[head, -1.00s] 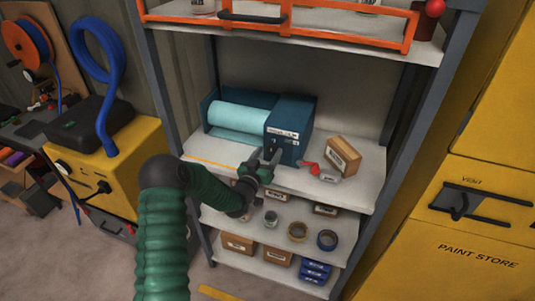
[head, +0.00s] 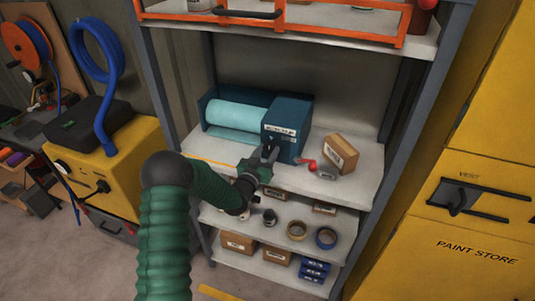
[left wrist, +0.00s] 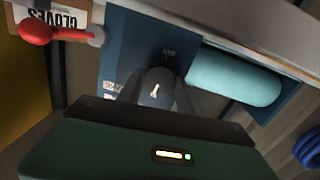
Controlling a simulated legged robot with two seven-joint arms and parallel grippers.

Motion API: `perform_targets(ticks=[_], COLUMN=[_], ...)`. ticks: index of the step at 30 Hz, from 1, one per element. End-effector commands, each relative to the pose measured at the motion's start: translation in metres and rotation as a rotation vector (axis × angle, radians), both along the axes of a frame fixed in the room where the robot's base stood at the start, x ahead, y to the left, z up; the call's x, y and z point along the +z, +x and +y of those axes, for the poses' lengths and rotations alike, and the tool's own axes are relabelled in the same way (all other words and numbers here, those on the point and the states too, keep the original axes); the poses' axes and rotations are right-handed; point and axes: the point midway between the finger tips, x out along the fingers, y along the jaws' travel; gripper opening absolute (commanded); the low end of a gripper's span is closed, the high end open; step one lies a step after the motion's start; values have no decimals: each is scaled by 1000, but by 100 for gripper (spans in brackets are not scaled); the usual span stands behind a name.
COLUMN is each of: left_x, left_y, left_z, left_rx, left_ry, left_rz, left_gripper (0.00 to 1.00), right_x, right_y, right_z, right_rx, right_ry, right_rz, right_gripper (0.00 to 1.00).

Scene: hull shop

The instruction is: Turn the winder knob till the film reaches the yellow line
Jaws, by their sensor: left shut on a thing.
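The winder (head: 286,118) is a dark blue box with a pale blue film roll (head: 238,116) at its left, on the middle shelf. A flat length of film (head: 230,132) lies in front of the roll. The yellow line (head: 212,161) runs along the shelf near its front edge, with bare shelf between it and the film. My left gripper (head: 268,154) is at the winder's front face, shut on the winder knob. The left wrist view shows the dark knob (left wrist: 155,88) with a white mark, between the fingers. My right gripper is not in view.
A cardboard box (head: 341,152) and a red-and-grey tool (head: 318,170) lie right of the winder. An orange rail (head: 340,24) fronts the upper shelf. A yellow cabinet (head: 480,180) stands at the right.

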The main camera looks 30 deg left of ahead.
Motion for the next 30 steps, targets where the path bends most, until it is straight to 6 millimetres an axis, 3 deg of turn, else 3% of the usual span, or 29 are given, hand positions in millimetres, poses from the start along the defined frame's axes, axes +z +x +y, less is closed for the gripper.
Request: perform_targets(ticks=[30], left_x=[-4], left_y=[2], left_z=[-5], left_rx=[-2], left_ry=[904], left_rz=[211], left_gripper=[2], right_x=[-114], right_y=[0], right_z=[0], right_rx=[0], right_ry=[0], right_rz=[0], right_gripper=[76])
